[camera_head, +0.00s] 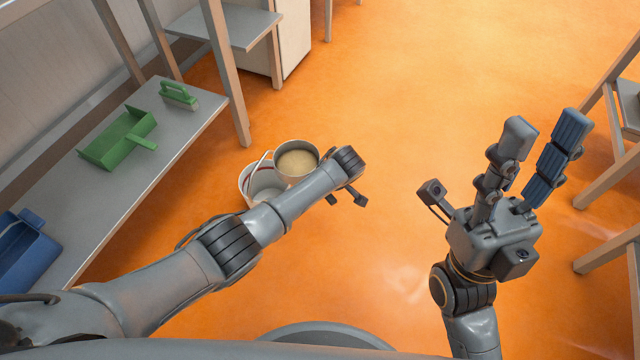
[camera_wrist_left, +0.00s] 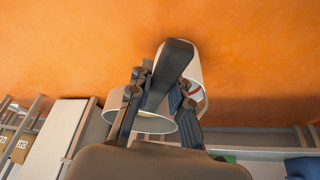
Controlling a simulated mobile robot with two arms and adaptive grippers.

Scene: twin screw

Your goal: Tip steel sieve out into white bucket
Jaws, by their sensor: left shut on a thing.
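The steel sieve (camera_head: 297,146), a round pan with tan material in it, is up against the white bucket (camera_head: 250,183) and overlaps its right side in the head view. The bucket stands on the orange floor with its wire handle raised. In the left wrist view, my left gripper (camera_wrist_left: 158,100) is shut on the sieve's dark handle (camera_wrist_left: 172,62). The sieve's rim (camera_wrist_left: 150,124) and the bucket (camera_wrist_left: 194,68) show beyond the fingers. The wrist hides the left fingers in the head view. My right gripper (camera_head: 530,165) is open and empty, well to the right.
A grey bench at the left (camera_head: 190,130) holds a green dustpan (camera_head: 115,142), a green brush (camera_head: 178,95) and a blue container (camera_head: 25,255). Wooden-legged furniture (camera_head: 605,185) stands at the right edge. The floor between is clear.

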